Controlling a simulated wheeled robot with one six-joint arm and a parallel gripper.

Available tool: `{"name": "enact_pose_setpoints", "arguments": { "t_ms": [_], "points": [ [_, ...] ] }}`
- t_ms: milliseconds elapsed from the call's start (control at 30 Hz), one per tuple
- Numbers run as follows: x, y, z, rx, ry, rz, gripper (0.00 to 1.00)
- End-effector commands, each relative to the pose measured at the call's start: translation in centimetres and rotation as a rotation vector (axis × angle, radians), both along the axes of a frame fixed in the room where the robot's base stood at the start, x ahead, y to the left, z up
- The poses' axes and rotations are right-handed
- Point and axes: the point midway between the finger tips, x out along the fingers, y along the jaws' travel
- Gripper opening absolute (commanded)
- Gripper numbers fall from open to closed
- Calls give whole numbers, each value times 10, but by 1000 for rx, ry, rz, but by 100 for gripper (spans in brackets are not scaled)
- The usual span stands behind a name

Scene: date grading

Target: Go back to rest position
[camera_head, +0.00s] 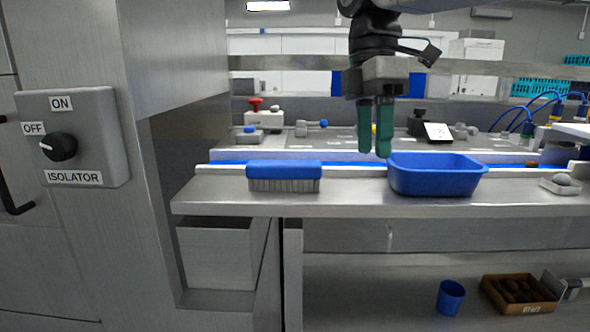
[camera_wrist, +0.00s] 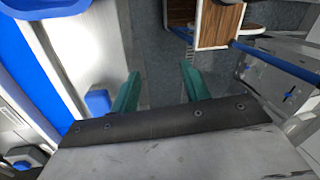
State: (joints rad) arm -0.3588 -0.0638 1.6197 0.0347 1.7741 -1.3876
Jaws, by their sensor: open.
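My gripper (camera_head: 374,130) hangs pointing down above the steel shelf, its two green fingers slightly apart with nothing between them. In the head view it is just left of the blue tub (camera_head: 437,183) and right of the blue-backed brush (camera_head: 284,170). In the wrist view the two green fingertips (camera_wrist: 160,82) are apart and empty, with grey floor showing between them. A blue edge at the top left of the wrist view is only partly visible.
The steel shelf (camera_head: 350,197) runs across in front. Below it are a blue cup (camera_head: 450,297) and a brown box (camera_head: 519,294) of dark pieces. An isolator switch (camera_head: 72,138) is on the steel cabinet at left. A small white dish (camera_head: 561,185) sits at the shelf's right.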

Motion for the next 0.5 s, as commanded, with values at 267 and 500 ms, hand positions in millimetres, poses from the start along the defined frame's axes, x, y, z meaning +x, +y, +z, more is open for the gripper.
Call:
{"name": "enact_pose_setpoints", "arguments": {
  "t_ms": [267, 500],
  "points": [
    [4, 2, -2, -13, -25, -115, 46],
    [6, 1, -25, -45, -41, -304, 46]
  ]
}}
